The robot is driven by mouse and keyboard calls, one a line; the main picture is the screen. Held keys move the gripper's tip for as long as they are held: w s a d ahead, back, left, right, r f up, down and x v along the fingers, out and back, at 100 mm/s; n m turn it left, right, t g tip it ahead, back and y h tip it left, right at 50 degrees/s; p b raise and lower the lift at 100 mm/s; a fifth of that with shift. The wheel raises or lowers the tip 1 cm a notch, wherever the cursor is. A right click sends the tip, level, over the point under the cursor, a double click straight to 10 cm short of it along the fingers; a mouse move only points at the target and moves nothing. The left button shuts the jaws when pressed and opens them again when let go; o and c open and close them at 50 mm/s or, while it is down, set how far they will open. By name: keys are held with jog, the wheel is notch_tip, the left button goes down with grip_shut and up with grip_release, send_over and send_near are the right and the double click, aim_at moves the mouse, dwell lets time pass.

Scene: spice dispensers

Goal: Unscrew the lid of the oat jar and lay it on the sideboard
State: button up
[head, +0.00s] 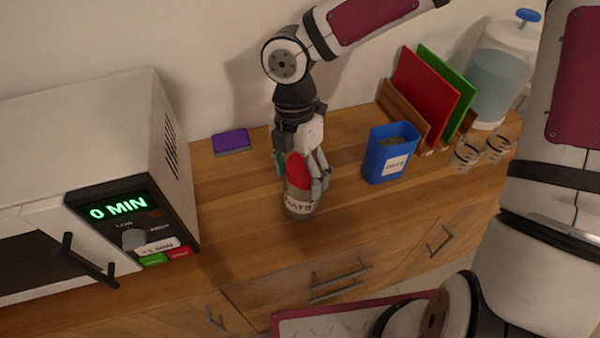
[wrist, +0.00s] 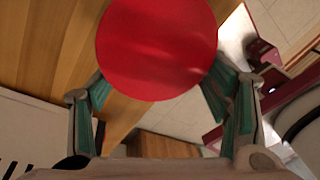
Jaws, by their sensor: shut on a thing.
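The oat jar (head: 298,206), with a white "OATS" label, stands upright on the wooden sideboard (head: 240,215). Its red lid (head: 297,170) is at the jar's top; I cannot tell how tightly it sits there. In the wrist view the round red lid (wrist: 157,45) fills the upper middle, between the fingers, and hides the jar. My gripper (head: 303,178) comes down from above and is shut on the lid, with fingers on either side. In the wrist view my gripper (wrist: 163,88) has its teal-padded fingers against the lid's edge.
A white microwave (head: 90,150) stands to the left. A purple box or sponge (head: 231,141) lies at the back. A blue container (head: 390,155), a rack with red and green boards (head: 428,95), small glass jars (head: 465,155) and a water dispenser (head: 497,75) are to the right. The sideboard is bare left of the jar.

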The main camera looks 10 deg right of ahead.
jog(key=c, duration=0.3)
jog(key=shift+d, duration=0.1)
jog(key=shift+c, duration=0.2)
jog(key=n, duration=0.1)
jog(key=n+p, duration=0.1)
jog(key=n, duration=0.1)
jog(key=d+n+p, duration=0.1)
jog(key=shift+s+n+t+h, duration=0.3)
jog(key=shift+t, duration=0.1)
jog(key=n, duration=0.1)
jog(key=n+p, duration=0.1)
jog(key=n, duration=0.1)
jog(key=shift+s+d, duration=0.1)
jog(key=shift+d, duration=0.25)
jog(key=shift+c, duration=0.7)
jog(key=shift+d+n+t+p, duration=0.2)
jog(key=shift+n+t+p, duration=0.15)
jog(key=shift+n, duration=0.25)
grip_shut()
jog(key=c, duration=0.5)
grip_release()
